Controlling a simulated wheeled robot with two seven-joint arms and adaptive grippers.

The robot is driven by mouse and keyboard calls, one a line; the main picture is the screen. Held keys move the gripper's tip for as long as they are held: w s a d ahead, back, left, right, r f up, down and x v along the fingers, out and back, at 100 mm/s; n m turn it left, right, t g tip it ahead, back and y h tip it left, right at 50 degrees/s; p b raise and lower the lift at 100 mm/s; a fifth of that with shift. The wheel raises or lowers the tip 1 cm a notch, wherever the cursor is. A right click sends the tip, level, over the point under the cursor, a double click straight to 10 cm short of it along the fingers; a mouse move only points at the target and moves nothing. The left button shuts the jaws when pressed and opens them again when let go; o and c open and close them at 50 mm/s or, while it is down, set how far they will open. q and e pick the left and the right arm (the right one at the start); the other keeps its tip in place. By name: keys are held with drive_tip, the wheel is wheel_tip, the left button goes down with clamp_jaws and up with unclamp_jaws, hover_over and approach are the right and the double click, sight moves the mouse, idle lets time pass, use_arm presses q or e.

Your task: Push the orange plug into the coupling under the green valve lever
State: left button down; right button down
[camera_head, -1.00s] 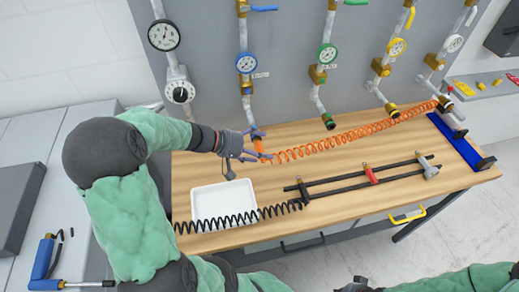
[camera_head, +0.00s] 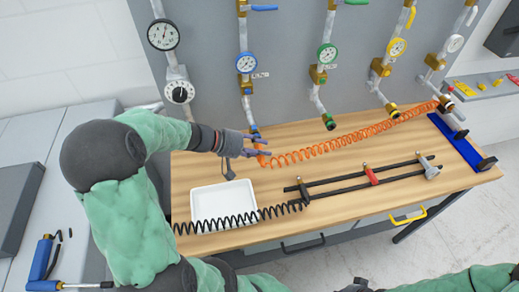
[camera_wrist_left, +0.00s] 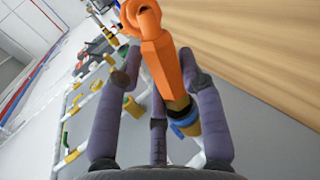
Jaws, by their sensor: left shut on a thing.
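The orange plug (camera_wrist_left: 163,62) is at the near end of the orange coiled hose (camera_head: 320,148). My left gripper (camera_head: 263,147) is shut on it, with fingers on both sides in the left wrist view (camera_wrist_left: 158,68). The plug's front end is in line with a brass coupling with a blue ring (camera_wrist_left: 187,125), below the blue gauge; I cannot tell whether it is seated. The green lever (camera_head: 355,3) is at the top, and the green-ringed coupling (camera_head: 329,122) below it stands empty, to the right of my left gripper. My right gripper (camera_head: 358,286) shows only partly at the bottom edge.
A white tray (camera_head: 197,203) and a black coiled hose (camera_head: 250,218) lie on the wooden table (camera_head: 400,150). Black rails with a red clamp (camera_head: 371,175) lie in front of the orange hose. A yellow-ringed coupling (camera_head: 392,110) hangs farther right.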

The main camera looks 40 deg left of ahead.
use_arm(q)
drive_tip(key=shift+s+d+f, duration=0.15)
drive_tip(key=shift+d+f, duration=0.05)
use_arm(e)
drive_tip(key=shift+f, duration=0.1)
use_arm(q)
drive_tip(key=shift+s+d, duration=0.15)
drive_tip(key=shift+s+d+r+b, duration=0.15)
drive_tip(key=shift+s+d+b, duration=0.4)
drive_tip(key=shift+s+d, duration=0.8)
use_arm(e)
drive_tip(key=shift+f, duration=0.45)
use_arm(q)
drive_tip(key=shift+w+d, duration=0.15)
use_arm(e)
drive_tip(key=shift+r, duration=0.1)
